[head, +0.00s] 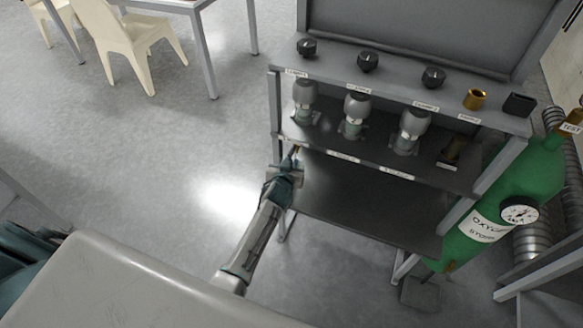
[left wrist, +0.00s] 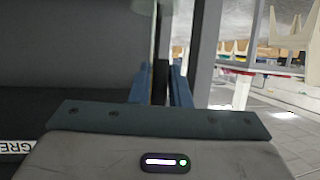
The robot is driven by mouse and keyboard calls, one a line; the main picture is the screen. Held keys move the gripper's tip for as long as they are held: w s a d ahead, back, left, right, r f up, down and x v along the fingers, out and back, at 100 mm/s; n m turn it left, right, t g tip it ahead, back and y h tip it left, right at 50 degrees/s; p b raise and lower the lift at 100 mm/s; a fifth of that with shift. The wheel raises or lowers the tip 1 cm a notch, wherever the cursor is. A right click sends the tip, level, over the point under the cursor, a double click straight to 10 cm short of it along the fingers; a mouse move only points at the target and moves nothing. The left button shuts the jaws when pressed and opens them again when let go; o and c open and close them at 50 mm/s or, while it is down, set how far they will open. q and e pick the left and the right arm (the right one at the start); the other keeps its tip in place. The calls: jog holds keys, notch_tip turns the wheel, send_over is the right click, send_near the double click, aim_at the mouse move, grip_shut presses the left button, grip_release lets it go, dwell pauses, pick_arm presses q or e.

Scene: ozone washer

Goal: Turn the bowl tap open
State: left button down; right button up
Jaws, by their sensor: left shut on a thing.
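My left gripper (head: 292,166) reaches to the left front edge of the rack's middle shelf (head: 330,140). It is shut on a small part there, which I take to be the bowl tap. Only a small yellowish bit of that part (head: 297,150) shows past the fingers in the head view. In the left wrist view my two blue fingers (left wrist: 160,88) stand on either side of a narrow dark upright piece (left wrist: 161,80). The tap's shape and how far it is turned are hidden. My right gripper is not in view.
Several black knobs (head: 368,61) and a brass piece (head: 475,99) line the upper shelf. Grey rounded fittings (head: 357,105) stand below. A green oxygen cylinder (head: 510,190) with a gauge is at right. Open floor (head: 200,150) lies left of the rack; cream chairs (head: 128,45) stand farther back.

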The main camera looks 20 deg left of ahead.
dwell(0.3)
pick_arm(q)
jog(key=c, duration=1.6)
grip_release()
jog(key=shift+c, duration=0.2)
jog(key=v, duration=1)
jog(key=shift+s+r, duration=0.15)
jog(key=shift+s, duration=0.25)
